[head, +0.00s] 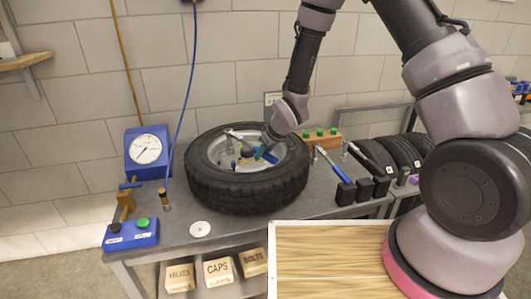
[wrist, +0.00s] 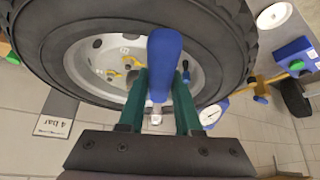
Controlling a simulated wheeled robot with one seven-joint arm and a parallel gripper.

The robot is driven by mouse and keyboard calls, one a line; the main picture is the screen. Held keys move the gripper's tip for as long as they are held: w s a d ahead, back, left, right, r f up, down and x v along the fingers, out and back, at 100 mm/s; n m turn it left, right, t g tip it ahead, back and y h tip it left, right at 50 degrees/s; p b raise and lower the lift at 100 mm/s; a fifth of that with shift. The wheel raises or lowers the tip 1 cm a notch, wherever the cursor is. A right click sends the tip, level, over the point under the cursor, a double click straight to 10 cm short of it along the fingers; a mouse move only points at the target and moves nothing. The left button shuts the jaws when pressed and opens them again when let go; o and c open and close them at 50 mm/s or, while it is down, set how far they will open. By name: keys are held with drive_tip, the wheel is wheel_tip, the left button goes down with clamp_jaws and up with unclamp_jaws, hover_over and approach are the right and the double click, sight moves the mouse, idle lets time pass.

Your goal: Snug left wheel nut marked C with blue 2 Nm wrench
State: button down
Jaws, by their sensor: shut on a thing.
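The wheel (head: 200,193) lies on the grey bench, a black tyre around a silver rim; it fills the top of the wrist view (wrist: 60,40). My gripper (head: 264,153) is over the rim. In the wrist view its green fingers (wrist: 160,95) are shut on the blue wrench (wrist: 164,60), gripping its blue handle. Its blue handle end points up in that view. Yellow fittings (wrist: 131,62) show in the rim; their letters are too small to read, so I cannot tell which nut is C. Whether the wrench touches a nut is hidden.
Another blue-handled tool (head: 343,174) and a dark-handled tool stand in black holders right of the wheel. A wooden block with green tops (head: 320,138) is behind. A gauge (head: 148,150) and blue box (head: 131,234) are left. Labelled bins (head: 218,270) sit below the bench.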

drive_tip(key=shift+s+a, duration=0.25)
drive_tip(key=shift+a, duration=0.1)
drive_tip(key=shift+s+a+m+h, duration=0.3)
drive_tip(key=shift+s+a+m, duration=0.05)
drive_tip(key=shift+a+m, duration=0.15)
drive_tip(key=shift+w+d+n+y, duration=0.4)
drive_tip(key=shift+w+d+n, duration=0.4)
drive_tip(key=shift+w+d, duration=0.3)
drive_tip(key=shift+s, duration=0.1)
drive_tip(key=shift+d, duration=0.1)
drive_tip(key=c, duration=1.5)
unclamp_jaws()
clamp_jaws()
